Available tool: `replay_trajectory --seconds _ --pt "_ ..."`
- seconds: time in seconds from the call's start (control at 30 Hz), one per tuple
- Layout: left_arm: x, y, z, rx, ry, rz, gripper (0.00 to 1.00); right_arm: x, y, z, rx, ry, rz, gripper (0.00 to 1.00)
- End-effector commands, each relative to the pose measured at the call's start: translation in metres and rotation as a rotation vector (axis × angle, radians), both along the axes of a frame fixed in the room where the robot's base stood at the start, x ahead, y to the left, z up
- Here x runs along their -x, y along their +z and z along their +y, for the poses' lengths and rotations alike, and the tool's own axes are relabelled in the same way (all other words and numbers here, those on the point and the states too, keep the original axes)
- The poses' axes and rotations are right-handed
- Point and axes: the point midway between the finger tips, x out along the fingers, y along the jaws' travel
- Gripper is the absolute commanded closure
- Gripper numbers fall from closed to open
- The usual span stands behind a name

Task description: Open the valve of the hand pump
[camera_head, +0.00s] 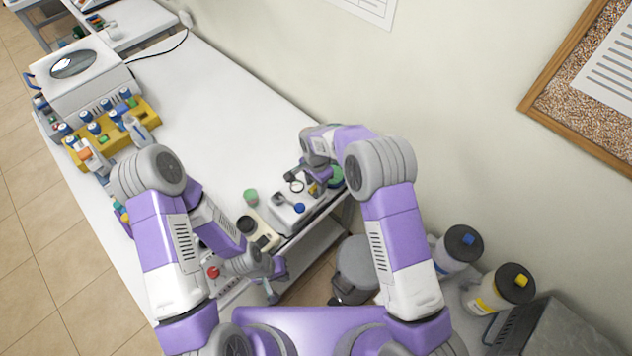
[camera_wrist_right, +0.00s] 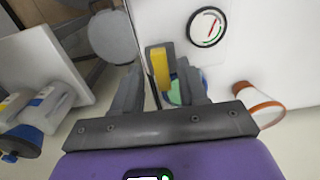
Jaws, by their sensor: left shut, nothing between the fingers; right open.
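The yellow valve handle (camera_wrist_right: 160,68) stands between the two fingers of my right gripper (camera_wrist_right: 157,78) in the right wrist view. The fingers are open, one on each side of it, and I cannot tell whether either touches it. In the head view the handle shows as a small yellow patch (camera_head: 313,188) by my right gripper (camera_head: 304,181). The hand pump is mostly hidden there by my right arm. A round gauge (camera_wrist_right: 207,27) is beyond the handle. My left gripper (camera_head: 274,280) is shut and empty, low near the table's front edge.
A light tray-like unit (camera_head: 291,212) with a blue knob and a beige device (camera_head: 258,231) stand near the pump. A red knob (camera_head: 213,272) is beside my left arm. Bottles in a yellow rack (camera_head: 117,127) stand at the far left. The table's middle (camera_head: 215,120) is clear.

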Motion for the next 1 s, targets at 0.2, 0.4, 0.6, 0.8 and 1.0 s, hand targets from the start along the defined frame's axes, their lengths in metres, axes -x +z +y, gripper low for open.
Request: replay_trajectory --seconds 0.2,0.4,0.6,0.8,1.0 --pt "0.0 0.0 0.0 0.0 0.0 0.0 1.0 0.0 0.0 0.0 0.0 0.0 0.0 0.74" --pt "0.0 0.0 0.0 0.0 0.0 0.0 1.0 0.0 0.001 0.0 -0.001 0.0 -0.001 1.0" --pt "0.0 -0.001 0.0 0.0 0.0 0.0 1.0 0.0 0.001 0.0 -0.001 0.006 -0.001 1.0" --pt "0.0 -0.005 0.0 0.0 0.0 0.0 1.0 0.0 0.001 0.001 -0.002 0.054 -0.002 1.0" --pt "0.0 -0.016 0.0 0.0 0.0 0.0 1.0 -0.001 0.0 0.001 -0.002 0.176 -0.002 1.0"
